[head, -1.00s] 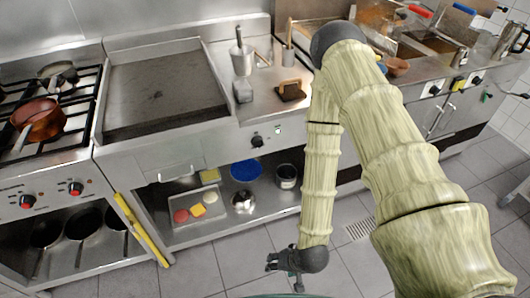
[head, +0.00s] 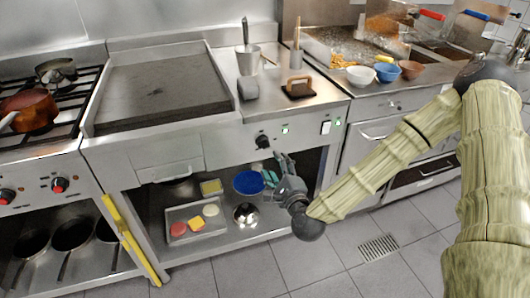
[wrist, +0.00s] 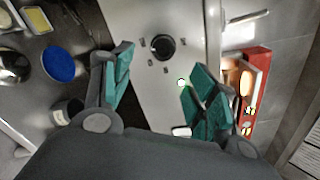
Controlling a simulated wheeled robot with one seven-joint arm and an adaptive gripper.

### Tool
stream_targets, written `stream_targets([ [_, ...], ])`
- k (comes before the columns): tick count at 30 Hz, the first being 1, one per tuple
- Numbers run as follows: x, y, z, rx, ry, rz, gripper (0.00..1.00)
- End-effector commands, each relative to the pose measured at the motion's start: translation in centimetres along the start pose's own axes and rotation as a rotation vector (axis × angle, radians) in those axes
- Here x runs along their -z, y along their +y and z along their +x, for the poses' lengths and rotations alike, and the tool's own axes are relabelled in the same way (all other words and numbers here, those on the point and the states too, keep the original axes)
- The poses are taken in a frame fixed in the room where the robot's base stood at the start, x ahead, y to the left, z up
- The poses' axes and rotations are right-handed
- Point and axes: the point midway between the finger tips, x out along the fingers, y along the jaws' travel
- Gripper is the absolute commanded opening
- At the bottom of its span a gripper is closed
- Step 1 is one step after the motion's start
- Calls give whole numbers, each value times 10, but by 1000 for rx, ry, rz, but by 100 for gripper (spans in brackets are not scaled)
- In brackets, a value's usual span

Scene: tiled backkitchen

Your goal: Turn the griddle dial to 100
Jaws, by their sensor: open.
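The griddle dial (head: 263,141) is a black round knob on the steel front panel below the right side of the griddle plate (head: 160,92). In the wrist view the dial (wrist: 162,47) lies ahead, between and beyond my fingertips, with small dark marks around it. The marks are too small to read. My gripper (head: 278,168) is in front of the panel, just below and right of the dial. In the wrist view my gripper (wrist: 158,78) is open, with teal finger pads apart and nothing between them. It does not touch the dial.
A green light (head: 285,130) and a white switch (head: 326,127) sit right of the dial. Below, the shelf holds a tray (head: 174,239), a blue plate (head: 249,182) and a metal bowl (head: 246,213). A yellow bar (head: 130,240) stands left. The floor in front is clear.

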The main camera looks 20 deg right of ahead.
Motion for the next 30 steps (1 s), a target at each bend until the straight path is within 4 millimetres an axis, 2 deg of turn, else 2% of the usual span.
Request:
stream_targets([
  [7,-1,-6,20,18,-2,14,58],
  [21,0,-6,91,15,-1,12,58],
  [30,0,-6,109,14,-1,14,58],
])
